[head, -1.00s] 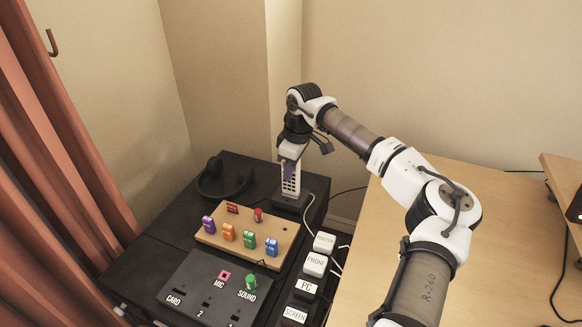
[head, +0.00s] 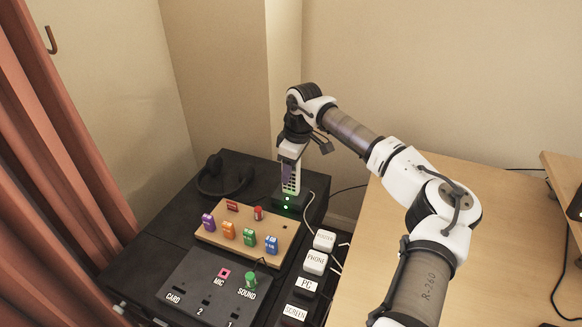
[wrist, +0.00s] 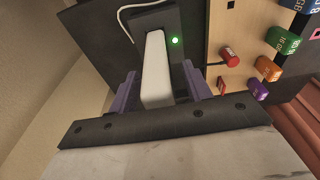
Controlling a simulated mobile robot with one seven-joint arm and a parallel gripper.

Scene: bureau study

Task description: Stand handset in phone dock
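The white handset (head: 291,178) stands upright in the black phone dock (head: 287,199) at the far right corner of the dark cabinet. A green light glows on the dock's front. In the wrist view the handset (wrist: 156,70) runs down into the dock (wrist: 172,22), and the green light shows beside it. My gripper (head: 290,167) is at the handset's upper part. In the wrist view its purple fingers (wrist: 160,85) stand on either side of the handset, with a narrow gap visible at each side. The gripper looks open around it.
A wooden board (head: 215,236) with several coloured blocks lies in front of the dock. A black headset (head: 225,177) lies to the left. Labelled white plugs (head: 316,262) line the cabinet's right edge. A white cable runs beside the dock. The desk (head: 380,230) is to the right.

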